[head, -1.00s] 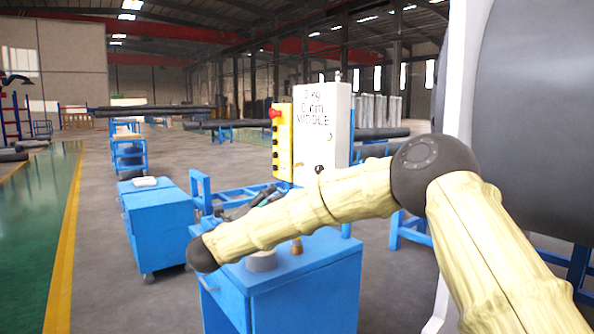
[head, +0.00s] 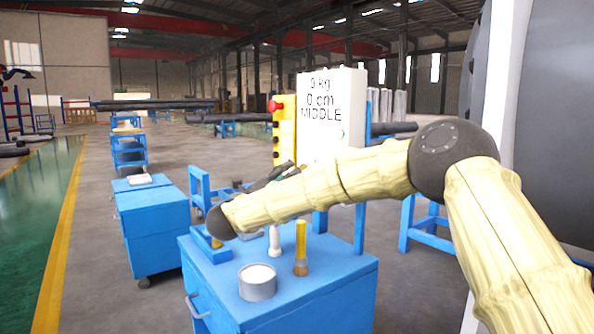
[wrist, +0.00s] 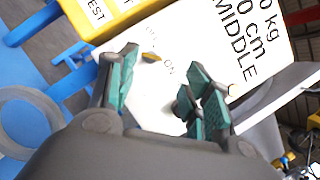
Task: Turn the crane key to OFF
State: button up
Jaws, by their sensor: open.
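The white control box (head: 322,108) stands upright behind the blue cabinet in the head view. It reads "0 kg", "0 cm" and "MIDDLE". In the wrist view the box's face (wrist: 205,45) fills the middle, tilted. A small brass-coloured key (wrist: 151,57) sits on it beside an "ON" label; another label near it is too faint to read surely. I cannot tell exactly which way the key points. My gripper (wrist: 163,82) is open, with green-padded fingers on either side of the view, the key showing beyond and between them, apparently untouched. In the head view my gripper (head: 278,174) is partly hidden behind my arm.
A yellow button panel (head: 284,128) with a red button adjoins the box on the left. The blue cabinet (head: 270,300) holds a grey ring (head: 257,284), a yellow-handled tool (head: 301,245) and a white bottle (head: 274,242). A large dark cylinder (head: 560,150) stands at right.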

jog(key=w+d, duration=0.3)
jog(key=w, duration=0.2)
jog(key=shift+d+r, duration=0.2)
jog(key=shift+r, duration=0.1)
jog(key=shift+w, duration=0.1)
jog(key=shift+c, duration=0.4)
jog(key=c, duration=1)
